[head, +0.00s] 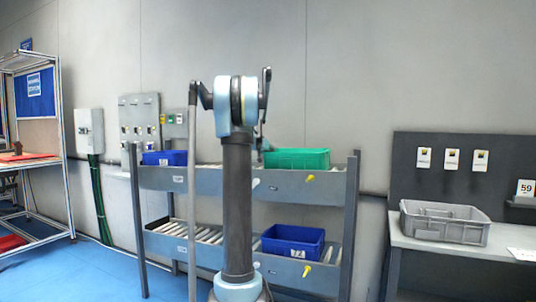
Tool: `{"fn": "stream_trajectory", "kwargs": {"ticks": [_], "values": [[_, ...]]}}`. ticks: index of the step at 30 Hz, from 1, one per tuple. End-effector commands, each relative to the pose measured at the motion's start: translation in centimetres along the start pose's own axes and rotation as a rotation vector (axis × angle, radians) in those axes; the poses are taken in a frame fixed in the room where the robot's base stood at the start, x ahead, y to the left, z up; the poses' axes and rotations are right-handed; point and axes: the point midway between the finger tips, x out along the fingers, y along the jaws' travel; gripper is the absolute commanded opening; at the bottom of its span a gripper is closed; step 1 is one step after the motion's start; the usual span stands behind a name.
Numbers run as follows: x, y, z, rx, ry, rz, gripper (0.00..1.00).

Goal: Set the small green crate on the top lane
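The small green crate (297,158) is at the right part of the top lane (300,188) of the grey rack. It looks level, and its lower edge meets the lane's front rail; I cannot tell whether it rests fully on the rollers. My arm stands upright in front of the rack and hides its middle. A small grey part at the crate's left end looks like part of my gripper (264,146), mostly hidden behind my arm. Its fingers do not show clearly, so I cannot tell if it holds the crate.
A blue crate (164,158) sits at the left of the top lane. Another blue crate (293,241) is at the right of the lower lane (204,235). A grey tote (444,222) stands on a table at right. Shelving (66,150) stands at left.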

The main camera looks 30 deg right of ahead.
Motion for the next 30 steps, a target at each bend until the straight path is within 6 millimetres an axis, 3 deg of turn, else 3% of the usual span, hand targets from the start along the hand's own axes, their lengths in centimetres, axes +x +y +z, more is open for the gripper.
{"fn": "stream_trajectory", "kwargs": {"ticks": [8,9,11,23,30], "values": [[0.0,0.0,0.0,-0.001,0.000,0.000,0.00],[0.0,0.0,0.0,-0.001,0.000,0.000,0.25],[0.0,0.0,0.0,-0.001,0.000,0.000,0.39],[-0.2,0.0,0.0,0.000,0.000,0.000,0.40],[-2.9,0.0,0.1,0.000,0.000,0.000,0.40]]}}
